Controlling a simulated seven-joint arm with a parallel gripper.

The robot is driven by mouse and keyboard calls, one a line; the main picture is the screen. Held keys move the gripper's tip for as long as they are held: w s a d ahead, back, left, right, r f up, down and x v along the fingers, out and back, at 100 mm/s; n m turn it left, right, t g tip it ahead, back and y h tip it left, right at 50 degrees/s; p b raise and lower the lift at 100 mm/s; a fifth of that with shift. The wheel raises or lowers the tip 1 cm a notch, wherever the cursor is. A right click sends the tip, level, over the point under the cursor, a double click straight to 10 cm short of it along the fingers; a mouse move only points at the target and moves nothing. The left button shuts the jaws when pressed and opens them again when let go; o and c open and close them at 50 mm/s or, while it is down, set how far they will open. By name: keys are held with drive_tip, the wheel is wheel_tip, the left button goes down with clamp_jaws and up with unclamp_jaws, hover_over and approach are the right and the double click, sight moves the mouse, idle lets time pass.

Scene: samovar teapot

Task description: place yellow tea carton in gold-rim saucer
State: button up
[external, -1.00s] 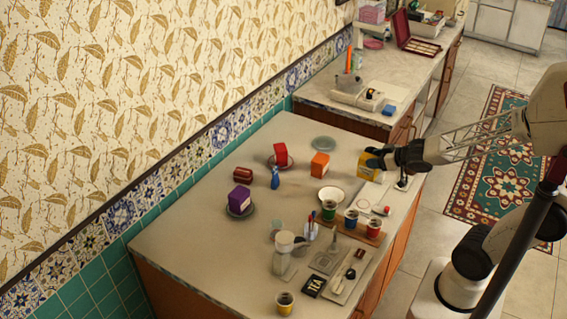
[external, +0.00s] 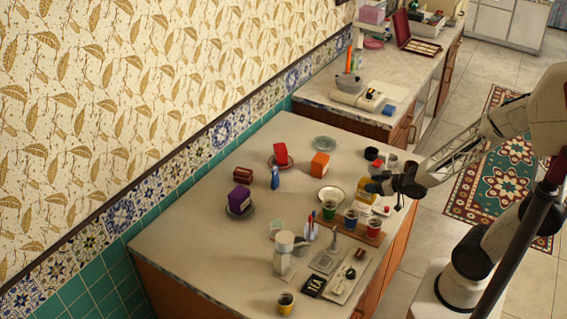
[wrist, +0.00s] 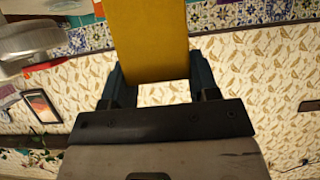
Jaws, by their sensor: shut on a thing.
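The yellow tea carton (external: 364,193) is in my gripper (external: 378,186), near the right edge of the counter in the external view. In the wrist view the yellow carton (wrist: 151,38) fills the space between the two fingers of my gripper (wrist: 150,88), which are shut on it. The gold-rim saucer (external: 322,198) is pale and dish-like, and it looks empty. It lies just left of the carton in the external view. How high the carton is above the counter is hard to tell.
Several small cups, one green (external: 329,207), stand on a wooden board in front of the saucer. An orange carton (external: 319,164) stands behind it. A red carton (external: 280,153) and a purple carton (external: 240,198) sit on other saucers. A greenish saucer (external: 324,143) is bare.

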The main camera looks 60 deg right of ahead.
drive_tip(key=shift+f, duration=1.3)
drive_tip(key=shift+w, duration=0.15)
drive_tip(key=w+d+f, duration=0.1)
drive_tip(key=w+d, duration=0.1)
drive_tip(key=w, duration=1.3)
drive_tip(key=shift+w+d+f, duration=0.25)
drive_tip(key=shift+d, duration=0.05)
drive_tip(key=shift+f, duration=0.15)
drive_tip(key=shift+f, duration=1.6)
drive_tip(key=o, duration=0.9)
drive_tip(key=shift+f, duration=0.1)
